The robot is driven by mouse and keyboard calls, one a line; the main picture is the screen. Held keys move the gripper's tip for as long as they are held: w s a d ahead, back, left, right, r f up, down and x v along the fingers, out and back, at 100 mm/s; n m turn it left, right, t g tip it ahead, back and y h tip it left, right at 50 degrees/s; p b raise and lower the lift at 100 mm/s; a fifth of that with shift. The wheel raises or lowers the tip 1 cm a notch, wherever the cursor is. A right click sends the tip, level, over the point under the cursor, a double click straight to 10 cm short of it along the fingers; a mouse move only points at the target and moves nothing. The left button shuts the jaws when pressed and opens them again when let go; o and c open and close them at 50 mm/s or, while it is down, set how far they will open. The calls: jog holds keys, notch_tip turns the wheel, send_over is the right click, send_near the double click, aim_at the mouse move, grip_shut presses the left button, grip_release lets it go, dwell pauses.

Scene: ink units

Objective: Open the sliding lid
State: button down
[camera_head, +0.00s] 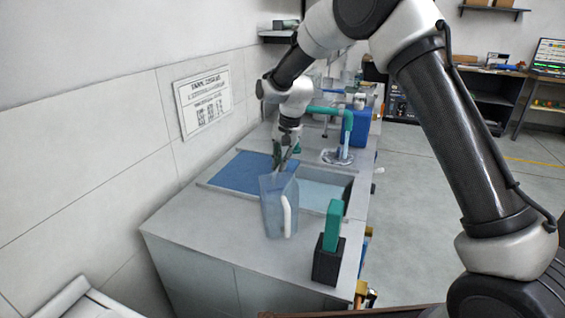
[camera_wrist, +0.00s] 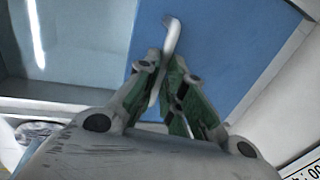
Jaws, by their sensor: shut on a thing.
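The sliding lid (camera_head: 236,172) is a flat blue panel on the grey counter, covering the left part of a recessed basin. It fills the right of the wrist view (camera_wrist: 225,45). The basin's pale blue inside (camera_head: 318,193) shows uncovered to the right of the lid, and at the left of the wrist view (camera_wrist: 75,40). My gripper (camera_head: 281,163) is at the lid's right side. In the wrist view my gripper (camera_wrist: 168,75) has its green-padded fingers closed on a slim pale handle (camera_wrist: 171,36) at the lid's edge. The handle's lower part is partly hidden between the fingers.
A translucent blue jug (camera_head: 272,207) with a white handle stands in front of the basin. A teal-handled item (camera_head: 333,225) stands in a black holder (camera_head: 328,262) at the front right. A teal tap (camera_head: 347,125) and a blue container (camera_head: 361,128) are behind the basin.

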jog(key=c, duration=1.5)
grip_release()
jog(key=shift+r, duration=0.1)
jog(key=r, duration=0.4)
jog(key=d+r, duration=0.1)
jog(key=r, duration=0.2)
jog(key=s+d+r, duration=0.1)
jog(key=r, duration=0.3)
jog(key=shift+d+r, duration=0.1)
jog(key=shift+r, duration=0.2)
